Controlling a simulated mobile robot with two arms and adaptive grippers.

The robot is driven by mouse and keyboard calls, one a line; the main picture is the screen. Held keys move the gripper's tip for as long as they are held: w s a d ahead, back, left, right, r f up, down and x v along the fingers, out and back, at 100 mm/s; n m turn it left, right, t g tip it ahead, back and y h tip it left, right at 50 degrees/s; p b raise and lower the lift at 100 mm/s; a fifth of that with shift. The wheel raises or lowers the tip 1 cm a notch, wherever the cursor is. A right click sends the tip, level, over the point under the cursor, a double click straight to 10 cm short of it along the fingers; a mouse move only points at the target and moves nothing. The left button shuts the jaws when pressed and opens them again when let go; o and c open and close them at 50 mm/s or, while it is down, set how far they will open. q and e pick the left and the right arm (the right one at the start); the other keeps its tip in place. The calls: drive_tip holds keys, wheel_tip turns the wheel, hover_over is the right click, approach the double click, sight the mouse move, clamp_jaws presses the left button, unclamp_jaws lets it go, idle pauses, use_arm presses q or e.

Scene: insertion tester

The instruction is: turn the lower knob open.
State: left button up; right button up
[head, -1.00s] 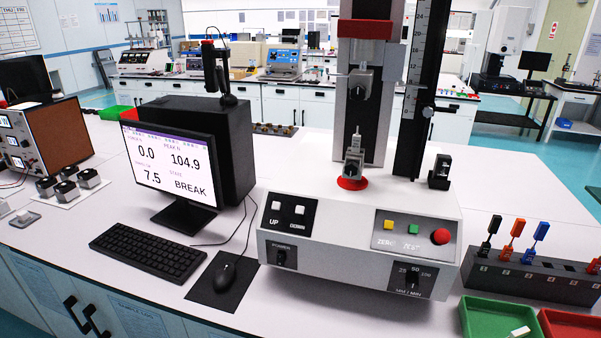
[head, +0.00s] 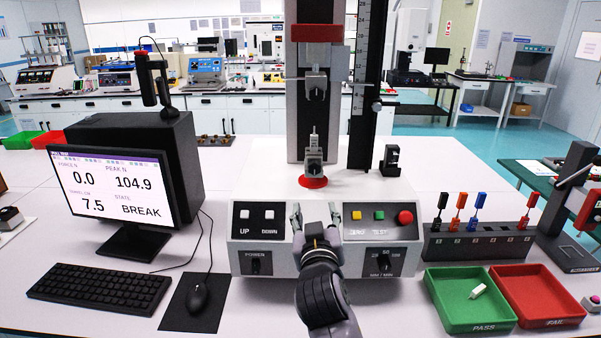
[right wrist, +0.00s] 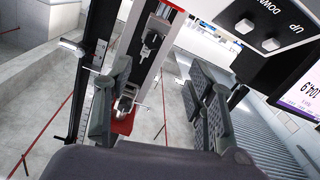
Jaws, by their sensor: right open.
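The tester's lower grip (head: 314,162) stands on a red disc (head: 313,182) on the white base, with its grey knob facing me. A thin piece sticks up from the top of this grip. The upper grip (head: 316,85) hangs above it on the column. My right gripper (head: 316,214) is open and empty in front of the base's control panel, apart from the lower grip and lower in the head view. My left gripper is out of view.
The monitor (head: 118,188), keyboard (head: 100,290) and mouse (head: 198,298) are on the left. A dark rack (head: 475,243) with clips, a green tray (head: 468,300) and a red tray (head: 540,298) are on the right. The black ruler post (head: 366,100) stands beside the column.

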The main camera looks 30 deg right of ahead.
drive_tip(key=r, duration=0.2)
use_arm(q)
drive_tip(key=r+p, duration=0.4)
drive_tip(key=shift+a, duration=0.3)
use_arm(e)
approach(314, 170)
drive_tip(key=x, duration=0.9)
drive_tip(key=shift+w+d, duration=0.15)
drive_tip(key=shift+d, duration=0.05)
drive_tip(key=shift+c, duration=0.2)
drive_tip(key=c, duration=1.1)
